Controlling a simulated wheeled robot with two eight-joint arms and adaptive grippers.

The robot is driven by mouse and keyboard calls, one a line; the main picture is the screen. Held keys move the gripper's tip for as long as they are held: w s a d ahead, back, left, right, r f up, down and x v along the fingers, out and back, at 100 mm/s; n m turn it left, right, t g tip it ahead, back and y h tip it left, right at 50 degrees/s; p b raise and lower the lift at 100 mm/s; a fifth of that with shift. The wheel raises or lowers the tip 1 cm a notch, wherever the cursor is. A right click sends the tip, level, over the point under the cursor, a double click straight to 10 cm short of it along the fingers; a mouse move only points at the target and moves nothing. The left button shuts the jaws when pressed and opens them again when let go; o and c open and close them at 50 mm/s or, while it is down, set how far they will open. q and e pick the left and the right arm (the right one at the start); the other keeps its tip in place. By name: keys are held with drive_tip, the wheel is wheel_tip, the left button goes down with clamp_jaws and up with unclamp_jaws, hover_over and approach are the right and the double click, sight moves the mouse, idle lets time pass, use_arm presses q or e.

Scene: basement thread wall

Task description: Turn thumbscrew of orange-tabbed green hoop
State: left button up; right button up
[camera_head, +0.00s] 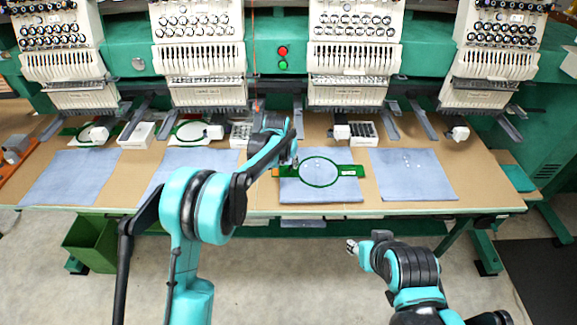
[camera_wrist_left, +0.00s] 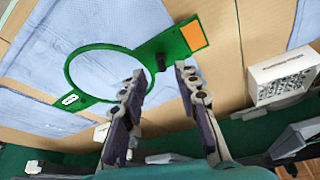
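The green hoop (camera_head: 352,170) lies flat on a blue cloth on the table, and its ring and bar show in the left wrist view (camera_wrist_left: 90,48). Its orange tab (camera_head: 276,172) is at the left end in the head view and at the upper right in the left wrist view (camera_wrist_left: 193,35). The dark thumbscrew (camera_wrist_left: 161,61) stands on the green bar between ring and tab. My left gripper (camera_wrist_left: 160,73) is open, its fingertips apart on either side of the thumbscrew; contact is unclear. In the head view, my left arm hides the thumbscrew. My right gripper (camera_head: 352,246) is away in front of the table, its opening unclear.
Other blue cloths (camera_head: 412,175) lie along the table (camera_head: 487,185). Embroidery machine heads (camera_head: 352,60) hang behind. A white box (camera_wrist_left: 283,72) stands to the right in the left wrist view. A green bin (camera_head: 92,240) sits below the table at left.

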sight(290, 167)
use_arm(q)
drive_tip(key=x, duration=0.4)
drive_tip(key=shift+b, duration=0.4)
clamp_jaws()
